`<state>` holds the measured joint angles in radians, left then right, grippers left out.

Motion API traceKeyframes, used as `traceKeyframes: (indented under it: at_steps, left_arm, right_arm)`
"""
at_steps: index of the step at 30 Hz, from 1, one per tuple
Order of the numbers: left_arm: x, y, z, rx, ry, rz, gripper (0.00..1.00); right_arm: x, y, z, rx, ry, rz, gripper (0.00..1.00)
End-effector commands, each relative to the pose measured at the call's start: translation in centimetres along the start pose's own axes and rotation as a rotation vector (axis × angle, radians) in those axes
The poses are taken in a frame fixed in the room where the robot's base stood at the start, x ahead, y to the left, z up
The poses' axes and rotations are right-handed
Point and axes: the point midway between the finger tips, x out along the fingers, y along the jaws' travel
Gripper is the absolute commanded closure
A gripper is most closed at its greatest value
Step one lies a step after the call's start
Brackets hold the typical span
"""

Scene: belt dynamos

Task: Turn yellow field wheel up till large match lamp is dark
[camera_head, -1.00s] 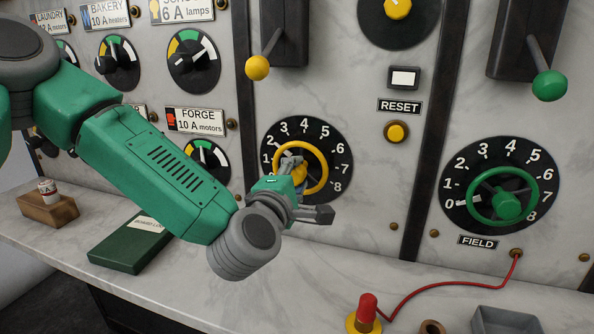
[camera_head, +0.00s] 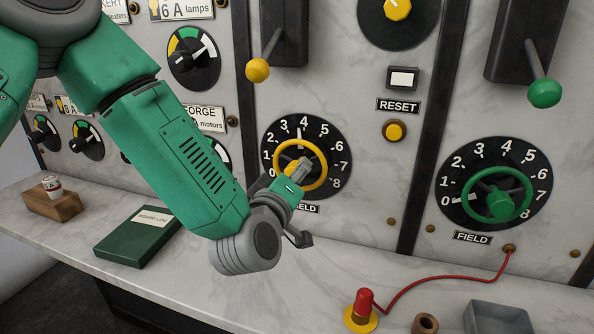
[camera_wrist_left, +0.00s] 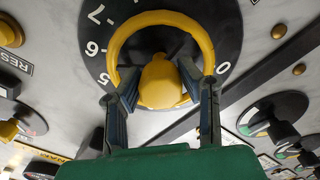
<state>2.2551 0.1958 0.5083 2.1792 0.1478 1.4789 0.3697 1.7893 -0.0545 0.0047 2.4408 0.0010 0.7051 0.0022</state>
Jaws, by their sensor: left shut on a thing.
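The yellow field wheel (camera_head: 324,176) stands on a black dial (camera_head: 340,152) numbered 0 to 8, on the marble panel. Its light pointer appears to be near 4 in the head view, partly hidden. My left gripper (camera_head: 300,168) is at the middle of the wheel, its fingers inside the rim. In the left wrist view, the gripper (camera_wrist_left: 164,88) has one finger on each side of the yellow hub (camera_wrist_left: 161,82) and is shut on it. The yellow rim (camera_wrist_left: 158,19) arches over the hub there. The large match lamp does not show. My right gripper is not in view.
A green wheel (camera_head: 527,195) on a similar dial is at right, its pointer near 0. Yellow-knobbed (camera_head: 257,71) and green-knobbed (camera_head: 544,94) levers stick out above. A red-capped plug (camera_head: 364,302) with a red cable, a grey tray (camera_head: 497,318) and a green book (camera_head: 137,238) are on the shelf.

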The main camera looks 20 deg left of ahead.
Motion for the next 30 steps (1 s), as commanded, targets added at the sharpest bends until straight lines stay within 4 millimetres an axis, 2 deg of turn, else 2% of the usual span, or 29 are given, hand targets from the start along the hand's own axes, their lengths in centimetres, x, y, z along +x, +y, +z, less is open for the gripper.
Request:
traceKeyframes:
  at_steps: [1,9,23,24,25,26,30]
  left_arm:
    - [-0.23,-0.54,0.46,0.025,-0.015,-0.013,0.97]
    - [-0.24,-0.59,0.48,0.102,-0.015,-0.012,0.97]
    - [-0.27,-0.58,0.53,0.115,-0.016,-0.011,0.97]
    - [-0.27,-0.57,0.53,0.114,-0.017,-0.011,0.64]
    - [-0.27,-0.57,0.54,0.114,-0.017,-0.011,0.54]
    - [-0.27,-0.55,0.53,0.114,-0.016,-0.011,0.48]
    - [-0.23,-0.32,0.33,0.113,-0.010,-0.006,0.48]
  right_arm:
    - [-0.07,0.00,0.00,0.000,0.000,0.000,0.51]
    - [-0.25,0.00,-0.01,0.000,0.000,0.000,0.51]
    - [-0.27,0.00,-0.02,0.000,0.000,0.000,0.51]
    - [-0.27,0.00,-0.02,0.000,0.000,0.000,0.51]
    - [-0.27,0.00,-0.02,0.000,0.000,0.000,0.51]
    - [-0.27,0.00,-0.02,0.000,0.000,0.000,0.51]
    - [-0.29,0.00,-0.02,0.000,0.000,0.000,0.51]
